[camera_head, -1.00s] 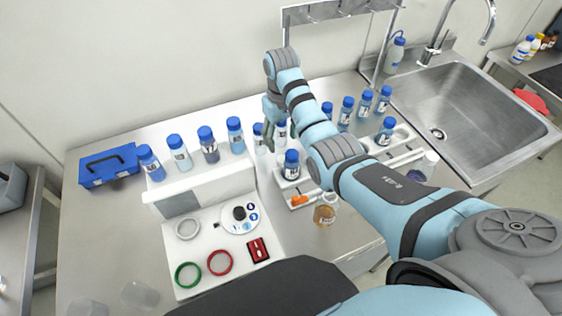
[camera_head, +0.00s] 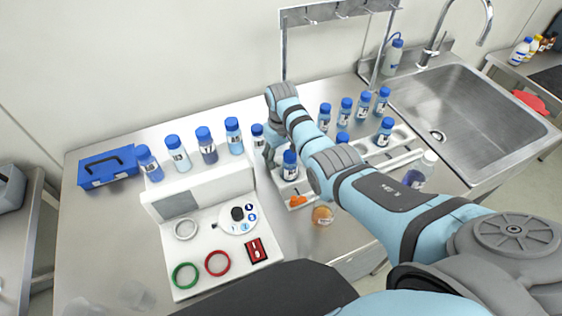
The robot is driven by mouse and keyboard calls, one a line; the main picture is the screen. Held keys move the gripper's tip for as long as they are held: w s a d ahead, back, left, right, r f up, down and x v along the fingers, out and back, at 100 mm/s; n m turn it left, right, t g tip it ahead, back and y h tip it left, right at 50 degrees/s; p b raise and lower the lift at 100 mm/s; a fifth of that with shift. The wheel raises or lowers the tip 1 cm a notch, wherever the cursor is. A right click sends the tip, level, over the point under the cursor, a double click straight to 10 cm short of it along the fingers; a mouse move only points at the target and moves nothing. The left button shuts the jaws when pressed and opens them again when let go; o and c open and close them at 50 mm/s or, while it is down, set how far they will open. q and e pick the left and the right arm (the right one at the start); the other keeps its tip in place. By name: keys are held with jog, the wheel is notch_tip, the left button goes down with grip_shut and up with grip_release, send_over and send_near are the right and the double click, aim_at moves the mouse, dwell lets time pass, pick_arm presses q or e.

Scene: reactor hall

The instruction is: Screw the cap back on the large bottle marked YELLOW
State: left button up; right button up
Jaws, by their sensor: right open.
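Several blue-capped bottles stand on the bench, but their labels are too small for me to read YELLOW. One blue-capped bottle (camera_head: 290,166) stands in the white rack just right of my right gripper. A small vessel with orange contents (camera_head: 322,215) stands in front of that rack; I cannot tell whether it is capped. A clear vessel with dark blue contents (camera_head: 414,178) stands further right. I cannot make out a loose cap. My right gripper (camera_head: 269,160) points down, open, beside a blue-capped bottle (camera_head: 257,137); my own arm partly hides it. My left gripper is not in view.
A white device (camera_head: 205,265) with coloured rings stands front left, with a row of blue-capped bottles behind it. A sink (camera_head: 470,100) is at the right. A hook rail (camera_head: 340,12) rises behind my arm.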

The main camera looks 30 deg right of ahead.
jog(key=c, duration=0.8)
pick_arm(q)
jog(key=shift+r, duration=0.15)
pick_arm(e)
jog(key=shift+r, duration=0.1)
